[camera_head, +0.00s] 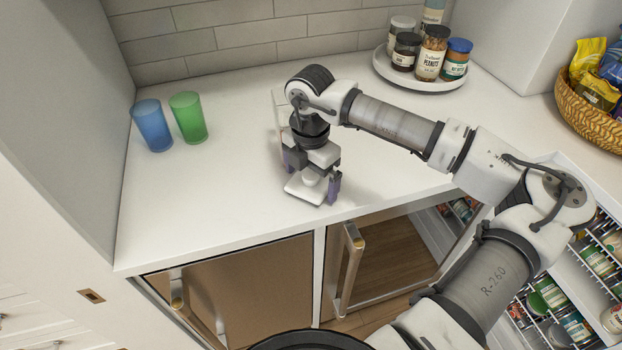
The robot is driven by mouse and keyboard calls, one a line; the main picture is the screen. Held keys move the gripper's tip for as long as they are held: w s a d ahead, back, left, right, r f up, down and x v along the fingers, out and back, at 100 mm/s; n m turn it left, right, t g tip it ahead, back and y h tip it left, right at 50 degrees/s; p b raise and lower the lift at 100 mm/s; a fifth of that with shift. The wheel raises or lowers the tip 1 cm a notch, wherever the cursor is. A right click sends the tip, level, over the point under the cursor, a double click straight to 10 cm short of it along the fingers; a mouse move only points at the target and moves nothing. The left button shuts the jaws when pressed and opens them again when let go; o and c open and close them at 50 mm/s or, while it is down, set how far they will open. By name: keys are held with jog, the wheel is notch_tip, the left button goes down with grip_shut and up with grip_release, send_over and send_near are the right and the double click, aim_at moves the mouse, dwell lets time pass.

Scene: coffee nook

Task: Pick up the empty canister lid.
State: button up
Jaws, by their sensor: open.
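The canister lid (303,194) is white and roughly square with a raised knob. It appears to lie on the white counter near the front edge. My gripper (311,183) points down over it. Its purple-grey fingers are apart, one on either side of the knob as seen from here. I cannot tell whether they touch the lid. A pale, upright thing (279,106), perhaps the canister, shows partly behind my arm; most of it is hidden.
A blue cup (152,125) and a green cup (188,118) stand at the left. A round tray (386,73) with several jars is at the back right. A wicker basket (580,122) of snack bags is far right. Below the counter, a cabinet door (345,270) stands open.

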jog(key=c, duration=0.8)
